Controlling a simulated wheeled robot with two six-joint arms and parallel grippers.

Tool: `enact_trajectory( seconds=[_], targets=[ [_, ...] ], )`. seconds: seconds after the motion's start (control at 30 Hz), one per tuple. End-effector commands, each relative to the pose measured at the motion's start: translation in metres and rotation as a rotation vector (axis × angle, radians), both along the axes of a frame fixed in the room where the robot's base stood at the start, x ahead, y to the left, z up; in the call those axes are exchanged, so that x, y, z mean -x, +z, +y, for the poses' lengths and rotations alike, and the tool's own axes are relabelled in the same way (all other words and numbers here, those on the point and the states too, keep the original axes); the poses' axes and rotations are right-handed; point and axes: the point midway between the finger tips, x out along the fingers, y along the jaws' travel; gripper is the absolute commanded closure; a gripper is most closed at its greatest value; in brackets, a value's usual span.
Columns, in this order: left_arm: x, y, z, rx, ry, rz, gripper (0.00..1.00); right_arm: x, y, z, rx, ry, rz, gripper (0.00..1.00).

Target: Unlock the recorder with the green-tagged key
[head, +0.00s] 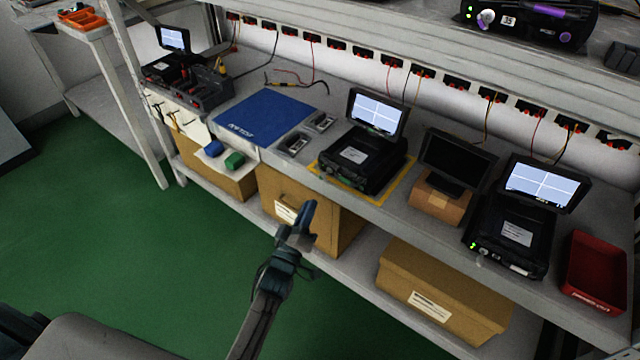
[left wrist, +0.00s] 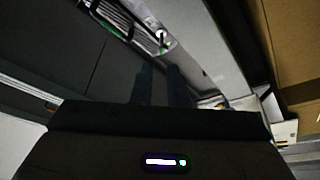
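A black recorder (head: 352,158) with a raised lit screen (head: 375,113) stands inside a yellow outline on the bench. A small green spot shows at its front left corner. My right gripper is not in view.
A blue mat (head: 262,114) lies left of the recorder, near small grey trays (head: 294,143). Right are a dark monitor on a box (head: 440,195), another recorder (head: 505,235) and a red bin (head: 594,270). Cardboard boxes (head: 445,285) fill the lower shelf. The green floor is clear.

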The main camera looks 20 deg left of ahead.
Motion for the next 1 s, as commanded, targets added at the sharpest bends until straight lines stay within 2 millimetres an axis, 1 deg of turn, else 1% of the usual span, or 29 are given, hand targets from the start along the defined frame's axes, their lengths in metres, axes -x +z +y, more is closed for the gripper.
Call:
enact_trajectory(
  seconds=[0.03, 0.2, 0.3, 0.43, 0.6, 0.87, 0.9, 0.93, 1.0],
  targets=[
    [-0.010, 0.004, -0.001, 0.000, 0.000, -0.003, 0.86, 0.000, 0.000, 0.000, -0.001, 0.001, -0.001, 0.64],
    [-0.043, 0.012, -0.004, 0.000, 0.000, -0.001, 0.86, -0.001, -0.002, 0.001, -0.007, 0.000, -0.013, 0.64],
    [-0.059, 0.016, -0.006, 0.000, 0.001, 0.001, 0.86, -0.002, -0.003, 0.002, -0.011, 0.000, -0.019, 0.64],
    [-0.074, 0.020, -0.007, -0.001, 0.000, 0.001, 0.86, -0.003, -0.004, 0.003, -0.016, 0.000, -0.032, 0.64],
    [-0.083, 0.023, -0.008, -0.002, 0.001, 0.003, 0.86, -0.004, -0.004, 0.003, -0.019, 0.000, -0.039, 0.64],
    [-0.084, 0.023, -0.008, -0.001, 0.001, 0.003, 0.86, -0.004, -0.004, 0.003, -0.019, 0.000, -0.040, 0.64],
    [-0.084, 0.023, -0.008, -0.001, 0.001, 0.003, 0.94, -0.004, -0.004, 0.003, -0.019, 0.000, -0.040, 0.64],
    [-0.084, 0.023, -0.008, -0.001, 0.001, 0.003, 1.00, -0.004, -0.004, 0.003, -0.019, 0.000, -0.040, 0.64],
    [-0.083, 0.023, -0.008, -0.001, 0.001, 0.003, 1.00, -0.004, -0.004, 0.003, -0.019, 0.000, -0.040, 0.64]
  ],
)
